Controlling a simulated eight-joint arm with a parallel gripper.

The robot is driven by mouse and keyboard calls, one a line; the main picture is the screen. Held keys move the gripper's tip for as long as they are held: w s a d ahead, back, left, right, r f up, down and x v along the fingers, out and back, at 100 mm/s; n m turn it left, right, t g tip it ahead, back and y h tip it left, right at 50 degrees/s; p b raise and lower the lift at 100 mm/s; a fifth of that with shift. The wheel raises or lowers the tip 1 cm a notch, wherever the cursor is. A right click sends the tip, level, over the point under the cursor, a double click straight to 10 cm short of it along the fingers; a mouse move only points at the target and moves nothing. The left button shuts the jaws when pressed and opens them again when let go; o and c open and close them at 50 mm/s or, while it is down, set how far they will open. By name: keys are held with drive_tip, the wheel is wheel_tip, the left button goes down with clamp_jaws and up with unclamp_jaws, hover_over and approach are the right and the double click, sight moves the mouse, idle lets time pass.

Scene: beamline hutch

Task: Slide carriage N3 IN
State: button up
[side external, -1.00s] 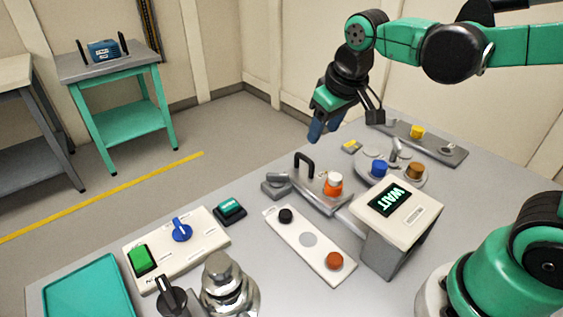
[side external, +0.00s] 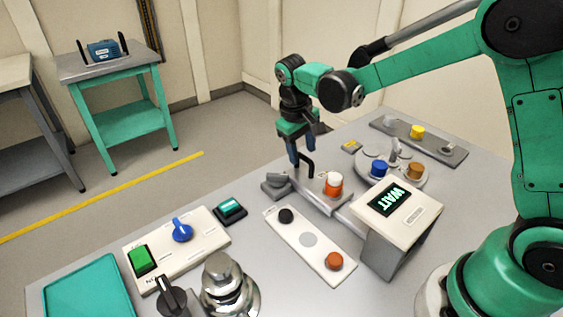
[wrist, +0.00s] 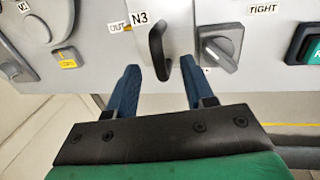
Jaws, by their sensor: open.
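Carriage N3 (side external: 316,196) lies on the grey bench, with a black upright handle (side external: 308,164) and an orange-and-white piece on it. In the wrist view the handle (wrist: 157,50) stands beside the N3 label (wrist: 141,19) and an OUT label (wrist: 119,27). My gripper (side external: 302,163) is open at the handle. In the wrist view its blue fingertips (wrist: 160,72) lie either side of the handle's near end, with gaps; I cannot tell how deep the handle sits between them. A grey clamp knob (wrist: 220,50) is just right of the handle, under a TIGHT label (wrist: 263,9).
A display reading WAIT (side external: 389,199) stands right of the carriage. A green button box (side external: 230,210) is to the left. A turntable (side external: 407,178) with blue and orange pieces sits behind the display.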

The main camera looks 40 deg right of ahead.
drive_tip(key=shift+d+f, duration=0.1)
drive_tip(key=shift+f, duration=0.1)
clamp_jaws()
idle(1.3)
